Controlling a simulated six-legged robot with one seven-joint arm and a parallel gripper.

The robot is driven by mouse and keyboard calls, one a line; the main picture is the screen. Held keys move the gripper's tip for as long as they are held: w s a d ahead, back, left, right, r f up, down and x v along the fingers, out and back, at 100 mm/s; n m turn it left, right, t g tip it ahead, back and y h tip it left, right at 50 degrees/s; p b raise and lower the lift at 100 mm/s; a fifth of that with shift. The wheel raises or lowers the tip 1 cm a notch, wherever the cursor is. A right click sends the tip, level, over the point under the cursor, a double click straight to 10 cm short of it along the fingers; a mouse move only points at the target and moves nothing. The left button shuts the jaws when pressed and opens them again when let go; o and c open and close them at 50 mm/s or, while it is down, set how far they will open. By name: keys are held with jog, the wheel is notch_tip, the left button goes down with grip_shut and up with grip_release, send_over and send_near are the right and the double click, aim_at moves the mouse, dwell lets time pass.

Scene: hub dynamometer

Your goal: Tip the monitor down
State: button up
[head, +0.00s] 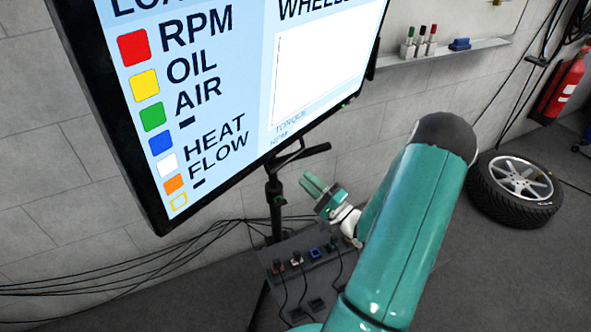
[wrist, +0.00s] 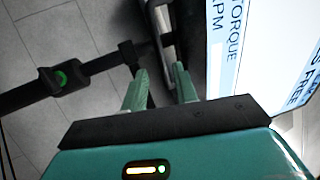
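The monitor (head: 330,125) is a large black-framed screen with coloured squares and text, filling the upper left of the head view on a black stand (head: 274,190). Its screen also shows at the right of the wrist view (wrist: 275,45). A dark bar (head: 312,152) sticks out beneath its lower edge. My gripper (head: 309,181) is below that edge, right of the stand post. In the wrist view my gripper (wrist: 160,70) has its green fingers apart, with a dark edge with a pale strip (wrist: 166,35) ahead of the gap. I cannot tell whether they touch it.
A dark cart top (head: 310,270) with several plugs and cables lies below my gripper. A black bar with a green knob (wrist: 61,78) is at left in the wrist view. Cables (head: 130,275) hang along the wall.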

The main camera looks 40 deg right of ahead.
jog(key=v, duration=0.4)
jog(key=shift+s+f, duration=0.1)
jog(key=shift+s, duration=0.2)
grip_shut()
jog(key=m+g, duration=0.4)
jog(key=m, duration=1.4)
send_near(283, 166)
jog(key=shift+h, duration=0.4)
jog(key=w, duration=0.3)
jog(key=w+a, duration=0.1)
jog(key=w, duration=0.2)
jog(key=shift+w+a, duration=0.15)
jog(key=shift+w, duration=0.2)
